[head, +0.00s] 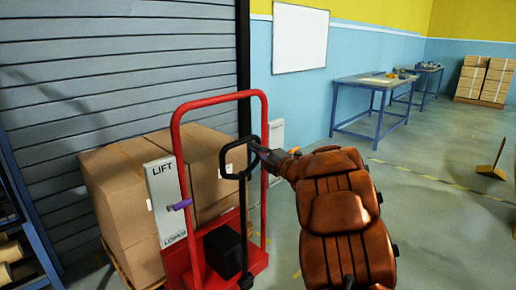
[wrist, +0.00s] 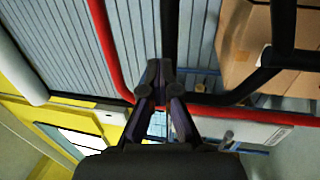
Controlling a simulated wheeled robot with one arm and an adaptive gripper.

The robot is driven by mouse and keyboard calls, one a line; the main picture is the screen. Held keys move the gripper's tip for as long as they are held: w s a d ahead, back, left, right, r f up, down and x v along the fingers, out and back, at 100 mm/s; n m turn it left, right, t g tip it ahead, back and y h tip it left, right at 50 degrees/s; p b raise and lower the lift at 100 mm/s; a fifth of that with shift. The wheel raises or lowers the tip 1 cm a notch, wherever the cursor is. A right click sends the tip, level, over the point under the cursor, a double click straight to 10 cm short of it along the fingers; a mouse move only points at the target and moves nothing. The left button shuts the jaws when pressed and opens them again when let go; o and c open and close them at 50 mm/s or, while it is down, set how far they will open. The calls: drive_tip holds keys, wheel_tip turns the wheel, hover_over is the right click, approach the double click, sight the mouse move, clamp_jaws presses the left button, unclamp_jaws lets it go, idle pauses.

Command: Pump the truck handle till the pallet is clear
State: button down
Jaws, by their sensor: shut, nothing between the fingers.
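The red pallet truck (head: 174,135) stands in front of the shutter, with a tall red frame and a black loop handle (head: 225,160). A white panel (head: 163,190) marked LIFT at the top and LOWER at the bottom carries a purple lever (head: 180,205) near its middle. Cartons (head: 125,190) stand on a pallet (head: 116,266) behind the truck; its underside is mostly hidden. My gripper (head: 258,149) is at the upper right of the loop handle; whether it touches is unclear. In the wrist view its fingertips (wrist: 160,70) meet with nothing between them, and a black bar passes nearby.
A grey roller shutter (head: 110,60) is behind the load. A blue rack (head: 30,230) stands at the left edge. Blue workbenches (head: 370,100) line the wall, with stacked cartons (head: 485,80) at the far right. The floor right of my arm is mostly clear.

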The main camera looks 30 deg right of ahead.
drive_tip(key=c, duration=1.9)
unclamp_jaws()
drive_tip(key=o, duration=0.9)
drive_tip(key=v, duration=1.2)
drive_tip(key=shift+f, duration=0.1)
drive_tip(key=shift+w, duration=0.1)
